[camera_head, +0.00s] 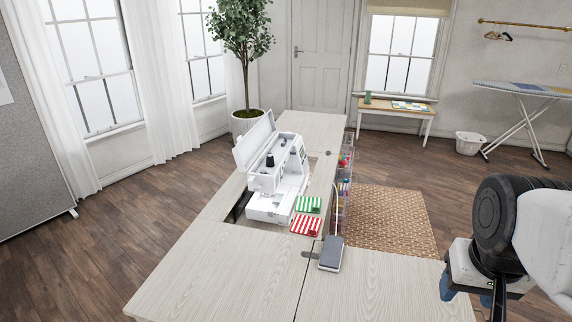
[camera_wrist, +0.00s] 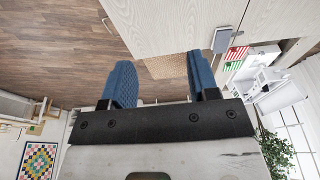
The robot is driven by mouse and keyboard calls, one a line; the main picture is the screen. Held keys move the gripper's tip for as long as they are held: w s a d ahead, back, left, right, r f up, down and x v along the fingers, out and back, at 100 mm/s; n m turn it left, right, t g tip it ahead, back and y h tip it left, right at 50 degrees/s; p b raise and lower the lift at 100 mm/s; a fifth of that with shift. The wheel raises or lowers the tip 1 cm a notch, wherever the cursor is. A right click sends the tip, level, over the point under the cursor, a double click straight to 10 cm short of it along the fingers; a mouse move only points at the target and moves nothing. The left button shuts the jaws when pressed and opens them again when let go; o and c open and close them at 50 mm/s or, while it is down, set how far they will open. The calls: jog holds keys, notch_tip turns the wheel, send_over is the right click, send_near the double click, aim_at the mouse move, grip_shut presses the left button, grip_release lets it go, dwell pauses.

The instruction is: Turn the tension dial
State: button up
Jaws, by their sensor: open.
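A white sewing machine (camera_head: 279,185) stands in the cabinet opening in the head view, its top lid raised. Its tension dial is too small to make out. The machine also shows at the right of the wrist view (camera_wrist: 268,82), turned by the camera's angle. My gripper (camera_wrist: 162,80) is open and empty in the wrist view, its two blue fingers wide apart above the cabinet edge and floor. In the head view my gripper is at the lower right, partly cut off by the frame, well apart from the machine.
Red-striped (camera_head: 305,225) and green-striped (camera_head: 307,204) fabric pieces lie beside the machine. A grey foot pedal (camera_head: 331,253) with a cord lies on the cabinet top (camera_head: 230,270). The near cabinet top is otherwise clear. A woven rug (camera_head: 390,220) lies on the floor at right.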

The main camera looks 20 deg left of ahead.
jog(key=w+a+r, duration=0.2)
jog(key=w+a, duration=0.4)
jog(key=w, duration=0.7)
jog(key=w+a+r+g, duration=0.1)
jog(key=w+a+r, duration=0.1)
jog(key=w+a, duration=0.8)
jog(key=w+a+r, duration=0.2)
jog(key=w+a, duration=0.1)
jog(key=w, duration=1.4)
jog(key=shift+n+g, duration=0.7)
jog(key=shift+g, duration=0.1)
jog(key=w+a+f, duration=0.7)
jog(key=w+a, duration=0.1)
jog(key=a, duration=0.3)
jog(key=w+a+f, duration=0.7)
jog(key=w+a, duration=0.1)
jog(key=a, duration=0.4)
jog(key=w+a+f, duration=0.7)
jog(key=w+a, duration=0.1)
jog(key=a, duration=0.4)
jog(key=shift+w+a+f, duration=0.15)
jog(key=shift+a, duration=0.05)
jog(key=shift+w+a+f, duration=0.1)
jog(key=shift+a+f, duration=0.25)
jog(key=shift+a, duration=0.05)
jog(key=shift+f, duration=0.15)
